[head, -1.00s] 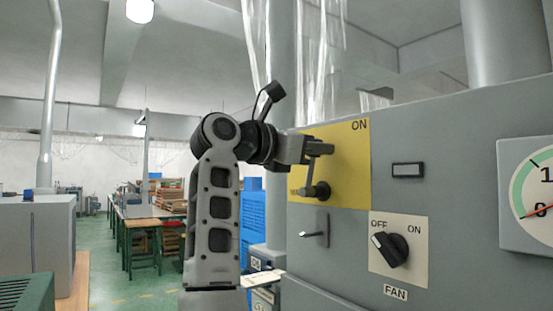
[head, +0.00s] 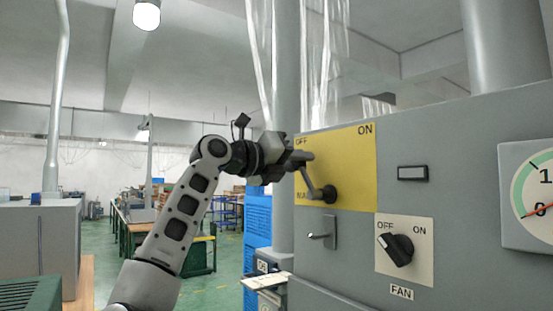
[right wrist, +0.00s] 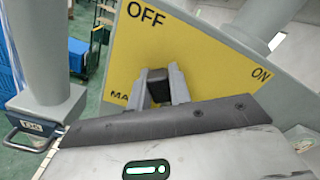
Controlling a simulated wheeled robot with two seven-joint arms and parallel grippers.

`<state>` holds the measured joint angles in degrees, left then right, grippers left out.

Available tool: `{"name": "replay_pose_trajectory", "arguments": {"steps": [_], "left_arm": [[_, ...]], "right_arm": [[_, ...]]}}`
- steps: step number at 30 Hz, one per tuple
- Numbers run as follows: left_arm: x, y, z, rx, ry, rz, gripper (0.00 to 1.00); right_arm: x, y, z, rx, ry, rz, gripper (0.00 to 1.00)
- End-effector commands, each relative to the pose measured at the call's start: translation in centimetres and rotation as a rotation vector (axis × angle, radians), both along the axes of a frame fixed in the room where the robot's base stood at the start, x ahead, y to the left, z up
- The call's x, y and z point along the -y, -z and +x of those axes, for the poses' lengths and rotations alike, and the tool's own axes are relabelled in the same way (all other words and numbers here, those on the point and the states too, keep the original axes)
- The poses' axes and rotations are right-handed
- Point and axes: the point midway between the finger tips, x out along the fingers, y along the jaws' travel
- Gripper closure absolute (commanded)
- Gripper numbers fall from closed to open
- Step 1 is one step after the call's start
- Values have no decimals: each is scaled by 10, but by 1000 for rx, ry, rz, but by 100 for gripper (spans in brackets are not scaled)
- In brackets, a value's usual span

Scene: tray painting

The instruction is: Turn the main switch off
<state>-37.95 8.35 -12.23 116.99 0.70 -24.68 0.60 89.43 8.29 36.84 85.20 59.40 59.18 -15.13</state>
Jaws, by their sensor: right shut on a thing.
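The main switch is a grey lever (head: 316,183) on a dark round hub (head: 328,193), mounted on a yellow plate (head: 352,165). The plate reads OFF at its upper left and ON at its upper right. The lever tilts up and to the left from the hub, its end below the OFF mark. My right gripper (head: 299,160) is shut on the lever's end. In the right wrist view both fingertips (right wrist: 159,88) close around a dark block (right wrist: 157,80), with OFF above it. The lever's shaft is mostly hidden there. My left gripper is not in view.
Below the plate are a small latch handle (head: 322,236) and the FAN knob (head: 397,248), on a grey cabinet (head: 460,200). A gauge (head: 535,195) sits at the right. A blue stack (head: 257,220) and a grey pipe (head: 287,90) stand left of the cabinet.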

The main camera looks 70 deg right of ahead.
Motion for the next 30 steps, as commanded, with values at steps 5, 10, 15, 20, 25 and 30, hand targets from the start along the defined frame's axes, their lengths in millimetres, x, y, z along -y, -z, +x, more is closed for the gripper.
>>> {"name": "replay_pose_trajectory", "arguments": {"steps": [5, 10, 15, 20, 25, 30], "left_arm": [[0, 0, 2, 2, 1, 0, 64], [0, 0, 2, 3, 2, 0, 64], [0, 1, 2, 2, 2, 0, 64], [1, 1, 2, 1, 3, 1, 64], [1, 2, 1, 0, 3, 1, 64], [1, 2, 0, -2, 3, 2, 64]], "right_arm": [[6, 4, -2, -74, 10, 44, 100], [8, 7, 0, -115, 12, 70, 100], [9, 8, 0, -133, 13, 80, 100], [9, 8, 0, -138, 13, 83, 100], [9, 8, 1, -139, 13, 84, 100], [9, 8, 1, -138, 14, 84, 58]]}}
